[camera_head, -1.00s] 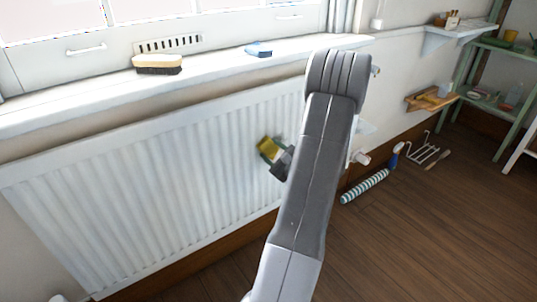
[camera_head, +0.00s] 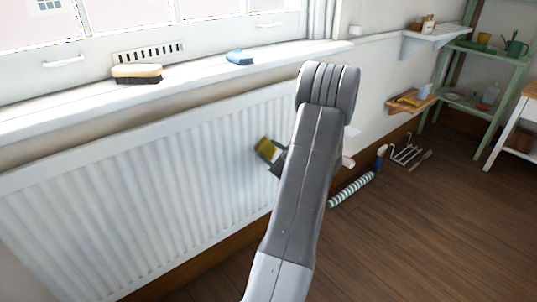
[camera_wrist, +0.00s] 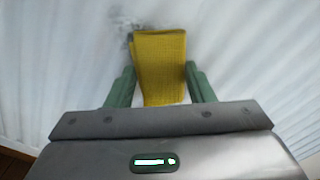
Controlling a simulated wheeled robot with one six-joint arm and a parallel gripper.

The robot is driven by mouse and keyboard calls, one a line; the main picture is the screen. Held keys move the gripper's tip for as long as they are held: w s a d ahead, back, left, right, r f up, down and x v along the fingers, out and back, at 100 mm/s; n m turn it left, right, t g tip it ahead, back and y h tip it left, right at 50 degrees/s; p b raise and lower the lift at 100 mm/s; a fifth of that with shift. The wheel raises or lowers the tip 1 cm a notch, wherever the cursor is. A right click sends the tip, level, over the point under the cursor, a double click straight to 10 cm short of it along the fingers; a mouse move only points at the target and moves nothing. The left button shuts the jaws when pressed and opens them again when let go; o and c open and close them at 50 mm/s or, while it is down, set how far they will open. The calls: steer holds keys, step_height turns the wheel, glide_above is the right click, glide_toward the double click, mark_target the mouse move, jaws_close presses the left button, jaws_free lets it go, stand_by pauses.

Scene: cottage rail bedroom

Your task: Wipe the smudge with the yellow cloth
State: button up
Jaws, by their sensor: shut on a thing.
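The yellow cloth (camera_wrist: 160,65) hangs folded between the green fingers of my gripper (camera_wrist: 160,85) in the wrist view. In the head view, the cloth (camera_head: 264,148) shows at the tip of my gripper (camera_head: 271,155), in front of the white ribbed radiator (camera_head: 130,200). A grey speckled smudge (camera_wrist: 124,30) is on the white surface, just left of and beyond the cloth's top edge. The cloth may cover part of it. I cannot tell whether the cloth touches the surface. I cannot make out the smudge in the head view.
A brush (camera_head: 137,74) and a blue sponge-like block (camera_head: 240,57) lie on the windowsill (camera_head: 190,78) above the radiator. A striped roll (camera_head: 350,190) and a wire rack (camera_head: 405,150) are on the floor at right. The wooden floor (camera_head: 420,240) is open at lower right.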

mark_target(275, 147)
steer(key=w+d, duration=0.2)
steer(key=shift+w+d+b, duration=0.1)
steer(key=shift+d+b, duration=0.25)
steer(key=shift+b, duration=0.05)
steer(key=shift+a, duration=0.1)
steer(key=shift+s+a+b, duration=0.7)
steer(key=shift+s+a, duration=0.55)
steer(key=shift+a, duration=0.2)
steer(key=shift+s+a+b, duration=0.7)
steer(key=shift+s+a, duration=0.5)
steer(key=shift+a, duration=0.25)
steer(key=shift+s+a, duration=0.5)
steer(key=shift+a, duration=0.3)
steer(key=shift+s+a, duration=0.45)
steer(key=shift+a, duration=0.3)
steer(key=shift+v, duration=2.95)
